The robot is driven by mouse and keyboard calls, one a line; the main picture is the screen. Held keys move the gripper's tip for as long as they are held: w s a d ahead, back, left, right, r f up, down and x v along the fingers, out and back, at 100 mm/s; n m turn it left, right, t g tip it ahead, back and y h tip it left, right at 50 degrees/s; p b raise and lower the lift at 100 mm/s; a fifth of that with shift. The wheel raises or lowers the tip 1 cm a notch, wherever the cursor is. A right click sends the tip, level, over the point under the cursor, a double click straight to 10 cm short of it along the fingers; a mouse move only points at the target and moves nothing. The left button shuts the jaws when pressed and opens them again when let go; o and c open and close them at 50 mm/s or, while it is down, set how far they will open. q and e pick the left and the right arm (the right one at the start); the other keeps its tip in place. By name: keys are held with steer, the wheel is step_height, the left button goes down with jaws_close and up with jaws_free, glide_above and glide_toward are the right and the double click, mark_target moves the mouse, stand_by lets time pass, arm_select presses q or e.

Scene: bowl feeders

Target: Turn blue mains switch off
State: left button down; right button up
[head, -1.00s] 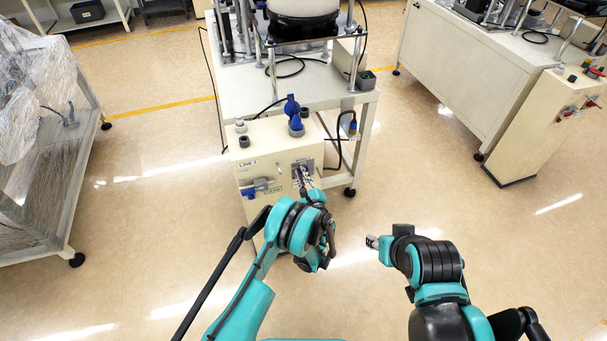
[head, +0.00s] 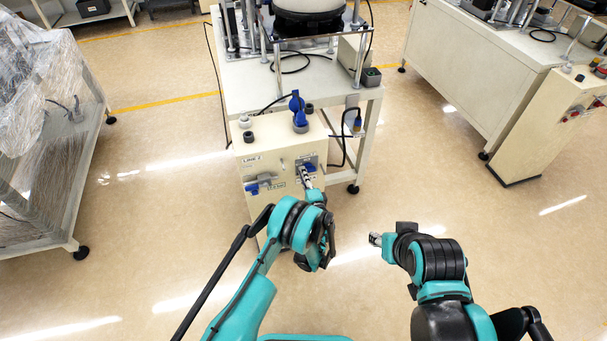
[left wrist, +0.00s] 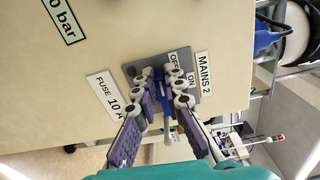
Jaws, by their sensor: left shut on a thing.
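The blue mains switch lever (left wrist: 162,88) stands on a grey plate (left wrist: 203,82) marked OFF and ON, beside a MAINS 2 label. The plate is on the front of a cream box (head: 250,172). My left gripper (left wrist: 166,82) is shut on the blue lever, one finger on each side, partly hiding it. In the head view my left gripper (head: 305,172) reaches the upper right of the box front, where a little blue shows. My right gripper (head: 374,239) hangs over the floor, away from the box; its jaws are too small to read.
A FUSE 10 A label (left wrist: 108,94) is beside the plate. Another blue-handled part (head: 264,186) is lower left on the box, and a blue connector (head: 299,112) stands on top. A table (head: 235,95) is behind. Open floor lies on both sides.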

mark_target(300, 149)
arm_select(q)
steer(key=shift+n, duration=0.5)
steer(key=c, duration=1.6)
jaws_free()
steer(key=shift+f, duration=0.1)
step_height(300, 149, up, 10)
